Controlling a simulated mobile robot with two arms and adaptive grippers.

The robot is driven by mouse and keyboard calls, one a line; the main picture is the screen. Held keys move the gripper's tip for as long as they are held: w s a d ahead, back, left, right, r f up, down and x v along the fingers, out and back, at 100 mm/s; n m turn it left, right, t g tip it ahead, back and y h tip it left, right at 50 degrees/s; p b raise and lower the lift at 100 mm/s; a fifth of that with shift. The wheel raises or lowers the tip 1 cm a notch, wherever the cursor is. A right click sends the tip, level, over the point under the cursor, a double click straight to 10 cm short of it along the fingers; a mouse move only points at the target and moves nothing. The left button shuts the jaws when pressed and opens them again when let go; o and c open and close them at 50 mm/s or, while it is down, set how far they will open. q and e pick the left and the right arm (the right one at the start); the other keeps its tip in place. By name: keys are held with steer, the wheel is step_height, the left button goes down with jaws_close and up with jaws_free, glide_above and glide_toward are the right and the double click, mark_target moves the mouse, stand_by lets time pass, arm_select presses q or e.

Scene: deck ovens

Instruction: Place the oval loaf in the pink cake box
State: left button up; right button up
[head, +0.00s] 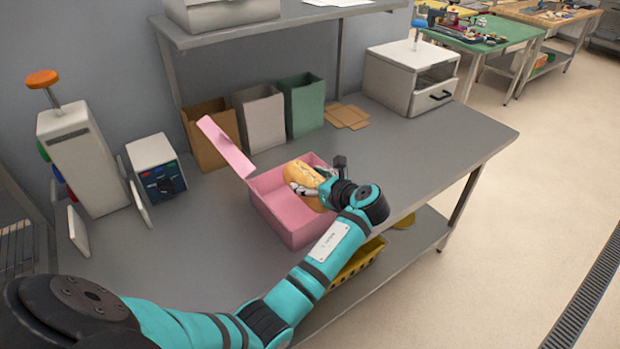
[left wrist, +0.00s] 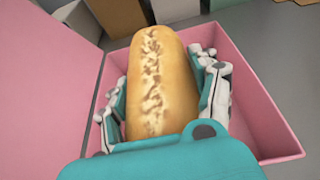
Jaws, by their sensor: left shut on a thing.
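The oval loaf (head: 297,173) is golden with a pale split crust along its top. My left gripper (head: 306,187) is shut on it, one finger on each side. The pink cake box (head: 287,222) stands on the grey table with its lid raised at the left. The loaf is at the box opening, within its walls as seen from above. In the left wrist view the loaf (left wrist: 160,85) lies between the fingers (left wrist: 163,95), with the pink box (left wrist: 262,110) around it. Whether the loaf touches the box floor is hidden. My right gripper is not in view.
Brown, white and green paper bags (head: 303,104) stand behind the box. A white machine with an orange knob (head: 80,155) and a small white device (head: 157,168) are at the left. A white drawer unit (head: 411,77) stands at the back right. The table right of the box is clear.

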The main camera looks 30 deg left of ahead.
arm_select(q)
steer(key=o, duration=1.3)
steer(key=shift+r, duration=0.15)
steer(key=shift+r+b, duration=0.3)
steer(key=shift+b, duration=0.1)
steer(key=b+v, duration=0.1)
steer(key=v, duration=1.1)
steer(key=shift+r, duration=0.2)
steer(key=shift+f, duration=0.1)
